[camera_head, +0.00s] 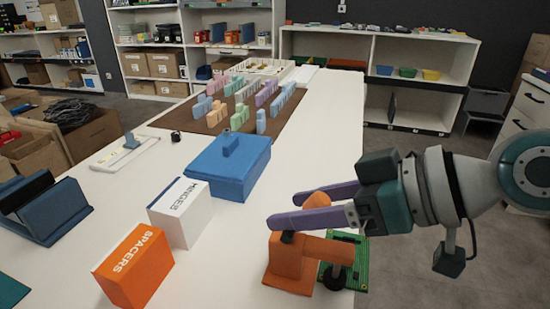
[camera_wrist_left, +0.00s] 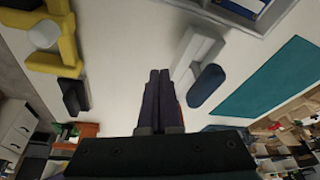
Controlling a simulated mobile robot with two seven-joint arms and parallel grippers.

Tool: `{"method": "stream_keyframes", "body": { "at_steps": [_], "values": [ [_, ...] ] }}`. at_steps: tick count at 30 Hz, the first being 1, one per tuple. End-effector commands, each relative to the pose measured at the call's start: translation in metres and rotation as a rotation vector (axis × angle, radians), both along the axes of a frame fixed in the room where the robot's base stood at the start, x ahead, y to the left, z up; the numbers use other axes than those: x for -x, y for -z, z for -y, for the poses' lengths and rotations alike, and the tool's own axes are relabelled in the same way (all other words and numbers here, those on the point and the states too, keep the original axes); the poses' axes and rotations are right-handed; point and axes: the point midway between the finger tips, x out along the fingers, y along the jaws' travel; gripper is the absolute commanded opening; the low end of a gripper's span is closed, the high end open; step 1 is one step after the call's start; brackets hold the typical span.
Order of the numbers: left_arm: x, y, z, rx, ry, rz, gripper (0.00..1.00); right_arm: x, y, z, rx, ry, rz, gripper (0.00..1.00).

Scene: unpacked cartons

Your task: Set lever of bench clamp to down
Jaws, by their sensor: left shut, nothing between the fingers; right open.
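The orange bench clamp (camera_head: 290,265) stands at the near right edge of the white table, its arm reaching right over a dark foot. My right gripper (camera_head: 284,210) is open just above and behind it, its purple fingers pointing left. A rounded orange piece (camera_head: 318,198) shows between the fingers; it may be the lever's end, and the lower finger hides what joins it to the clamp. I cannot tell if the fingers touch it. My left gripper (camera_wrist_left: 158,74) is shut and empty in the left wrist view, over pale table surface.
A green circuit board (camera_head: 357,265) lies under the clamp's arm. The orange SPACERS box (camera_head: 135,268), white HINGES box (camera_head: 181,212) and blue lidded box (camera_head: 230,170) stand left of it. A teal mat (camera_wrist_left: 270,78) and a yellow device (camera_wrist_left: 52,58) flank my left gripper.

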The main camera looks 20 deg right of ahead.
Motion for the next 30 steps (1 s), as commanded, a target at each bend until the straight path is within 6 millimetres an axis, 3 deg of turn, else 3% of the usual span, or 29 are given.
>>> {"method": "stream_keyframes", "body": {
  "at_steps": [9,15,30],
  "values": [
    [0.000,-0.002,-0.001,-0.005,0.004,0.000,0.00,0.034,-0.028,0.038,0.005,-0.002,-0.003,0.60],
    [0.000,0.000,-0.003,-0.010,0.007,-0.001,0.00,0.047,-0.041,0.053,0.004,-0.002,-0.002,0.60],
    [0.000,0.000,-0.002,-0.010,0.006,-0.001,0.00,0.052,-0.047,0.057,-0.002,-0.001,-0.001,0.60]
  ]
}}
